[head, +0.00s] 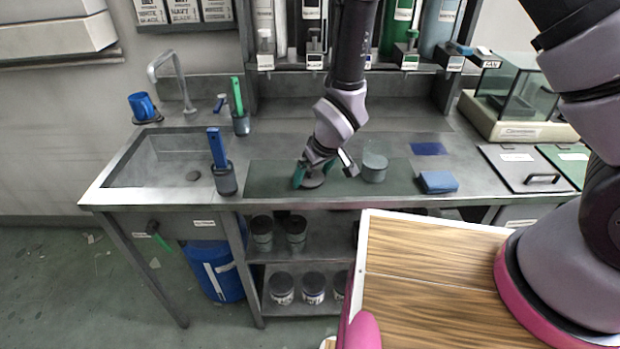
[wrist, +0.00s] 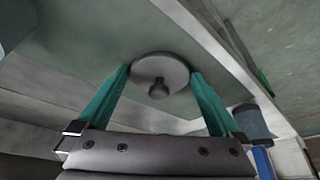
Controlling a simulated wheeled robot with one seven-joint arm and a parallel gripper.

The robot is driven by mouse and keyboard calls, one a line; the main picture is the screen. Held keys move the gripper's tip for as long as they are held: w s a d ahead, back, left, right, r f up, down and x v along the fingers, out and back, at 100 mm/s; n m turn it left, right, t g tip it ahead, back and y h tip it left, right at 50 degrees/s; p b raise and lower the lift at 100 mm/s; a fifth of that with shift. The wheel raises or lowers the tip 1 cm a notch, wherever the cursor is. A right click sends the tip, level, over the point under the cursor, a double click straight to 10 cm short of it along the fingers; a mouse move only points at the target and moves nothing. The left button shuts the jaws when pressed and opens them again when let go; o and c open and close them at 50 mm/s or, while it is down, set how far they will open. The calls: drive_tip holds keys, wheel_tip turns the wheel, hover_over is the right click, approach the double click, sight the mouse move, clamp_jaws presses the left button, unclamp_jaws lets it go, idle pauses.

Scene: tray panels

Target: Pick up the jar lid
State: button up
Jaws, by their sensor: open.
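The jar lid (wrist: 150,66) is a grey round disc with a small dark knob at its middle. In the wrist view it lies flat on the dark green mat, between the green fingertips of my gripper (wrist: 160,76). The fingers are spread, one on each side of the lid; I cannot tell whether they touch its rim. In the head view the lid (head: 313,182) is partly hidden under my gripper (head: 323,174), which reaches down to the mat. A grey jar (head: 375,168) stands just right of my gripper.
The mat (head: 270,180) covers the bench's front middle. A dark cup with a blue-handled tool (head: 225,180) stands left of the mat, beside the sink (head: 120,175). Dispensers stand behind; a glass-sided balance (head: 515,100) is back right.

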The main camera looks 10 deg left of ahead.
drive_tip(key=c, duration=1)
drive_tip(key=shift+r, duration=0.1)
